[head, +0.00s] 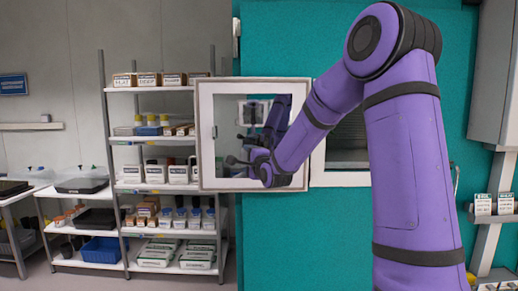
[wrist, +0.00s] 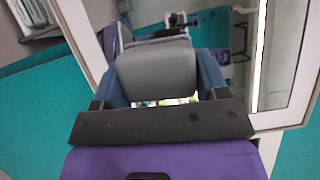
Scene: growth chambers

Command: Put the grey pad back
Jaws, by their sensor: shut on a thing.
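The grey pad (wrist: 157,72) is a smooth grey block with rounded edges in the middle of the wrist view. My gripper (wrist: 158,54) is shut on it, with a blue-grey finger along each side. In the head view my gripper (head: 246,160) is small and dark, in front of the white-framed glass door panel (head: 205,150). I cannot make out the pad there. The glass appears to reflect my purple arm and gripper. How far the pad is from the glass cannot be told.
A teal chamber wall (head: 275,235) stands behind the panel. A dark opening (head: 347,140) lies right of it, partly behind my arm. Shelves (head: 125,188) with boxes and bottles stand at the left. A side bench (head: 483,212) holds boxes at the right.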

